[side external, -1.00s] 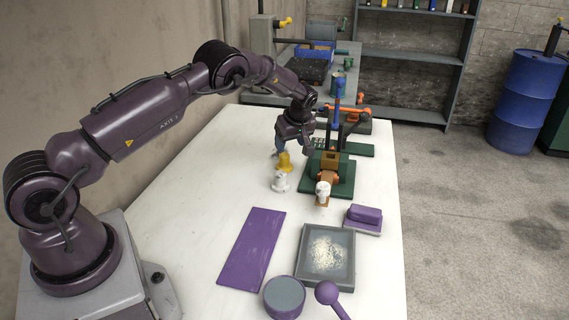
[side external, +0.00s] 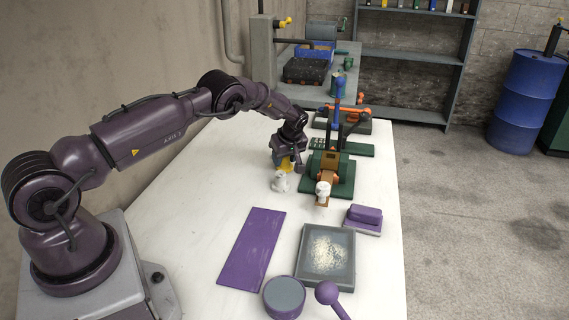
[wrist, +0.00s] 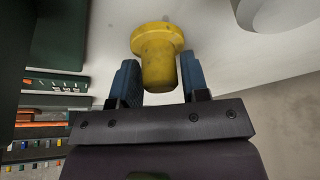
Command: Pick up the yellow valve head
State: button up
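The yellow valve head (wrist: 158,62) has a wide round flange and a narrower stem, and shows between the two blue fingers of my gripper (wrist: 160,78) in the wrist view. The fingers stand apart, one on each side of the stem, with narrow gaps showing; I see no clear grip. In the side view my gripper (side external: 287,163) is down over the yellow valve head (side external: 285,167), which is partly hidden and appears to stand on the white table.
A white valve head (side external: 280,181) stands close in front of my gripper. A green-based fixture (side external: 341,188) with an orange part and another white piece (side external: 323,189) is to the right. A purple mat (side external: 251,250) and grey tray (side external: 326,256) lie nearer.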

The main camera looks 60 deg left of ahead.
jog(key=c, duration=0.6)
jog(key=shift+r, duration=0.1)
jog(key=shift+r, duration=0.45)
notch_tip(320, 180, up, 3)
jog(key=shift+s+f, duration=0.1)
jog(key=shift+f, duration=0.05)
jog(key=s+d+r, duration=0.6)
jog(key=s+r, duration=0.3)
jog(key=s, duration=0.3)
jog(key=shift+s+d+r, duration=0.15)
jog(key=shift+s, duration=0.05)
